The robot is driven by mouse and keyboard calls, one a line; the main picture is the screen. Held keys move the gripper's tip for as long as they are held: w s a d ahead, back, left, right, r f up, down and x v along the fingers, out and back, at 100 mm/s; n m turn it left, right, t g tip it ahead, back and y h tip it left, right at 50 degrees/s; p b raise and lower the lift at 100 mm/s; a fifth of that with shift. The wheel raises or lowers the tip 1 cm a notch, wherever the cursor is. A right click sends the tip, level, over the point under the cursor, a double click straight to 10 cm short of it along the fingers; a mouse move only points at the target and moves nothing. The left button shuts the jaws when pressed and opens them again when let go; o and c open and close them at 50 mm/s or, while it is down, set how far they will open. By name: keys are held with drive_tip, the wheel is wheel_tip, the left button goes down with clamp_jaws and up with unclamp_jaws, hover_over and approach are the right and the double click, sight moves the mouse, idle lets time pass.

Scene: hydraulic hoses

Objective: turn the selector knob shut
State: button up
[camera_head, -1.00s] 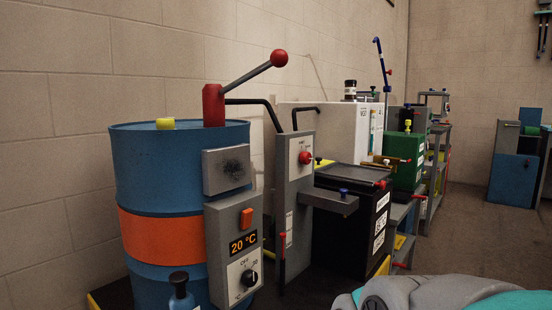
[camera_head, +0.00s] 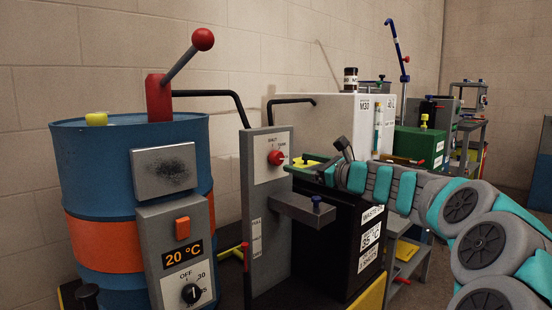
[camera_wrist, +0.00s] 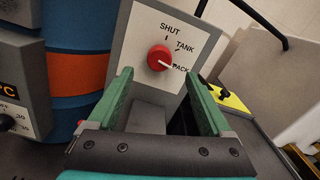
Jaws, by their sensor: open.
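The selector knob (camera_head: 276,157) is red and round, on a pale plate near the top of an upright grey panel (camera_head: 255,217). In the wrist view the knob (camera_wrist: 159,57) has SHUT, TANK and PACK printed around it. Its white pointer mark is turned to the lower right, toward PACK and away from SHUT. My gripper (camera_wrist: 158,78) is open, its two green fingers spread either side of the knob's line. The knob shows just beyond the fingertips, in the gap, and looks untouched. In the head view my gripper (camera_head: 300,166) comes at the panel from the right.
A grey shelf (camera_head: 303,208) with a blue-topped bolt juts from the panel below the knob. A blue drum (camera_head: 100,172) with a red-balled lever and heater box stands left. A black tank (camera_head: 345,235) and white cabinet (camera_head: 340,125) stand right. A black hose (camera_head: 225,94) arches above.

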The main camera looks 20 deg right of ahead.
sight(279, 158)
drive_tip(key=x, duration=0.7)
drive_tip(key=shift+w+a, duration=0.15)
drive_tip(key=shift+w, duration=0.15)
clamp_jaws()
idle(0.4)
